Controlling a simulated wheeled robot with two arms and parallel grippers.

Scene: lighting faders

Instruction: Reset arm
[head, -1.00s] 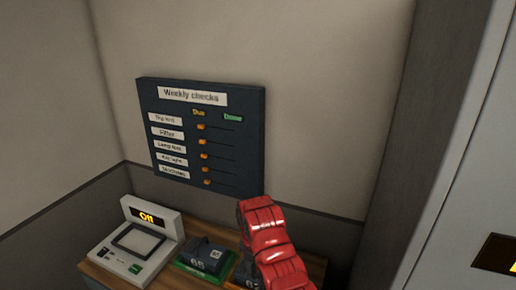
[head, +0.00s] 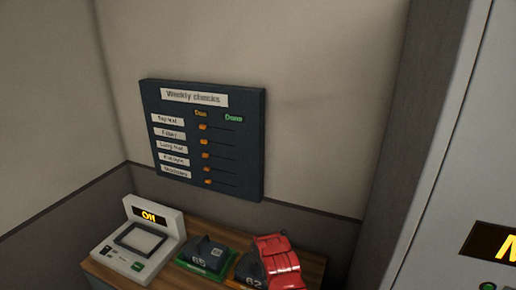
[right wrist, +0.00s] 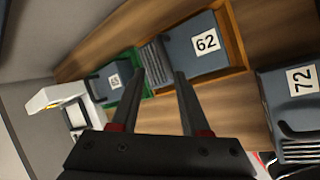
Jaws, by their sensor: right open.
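My right arm (head: 275,262) shows as red links at the lower middle of the head view, over the right part of the wooden shelf. Its gripper (right wrist: 160,76) is open in the right wrist view, with two dark fingers apart and nothing between them. The fingers point towards a dark block marked 62 (right wrist: 190,55) in an orange tray and a block marked 65 (right wrist: 110,84) in a green tray. My left gripper is not in view.
A block marked 72 (right wrist: 285,120) is at the right of the wrist view. A grey cabinet (head: 465,150) stands at right.

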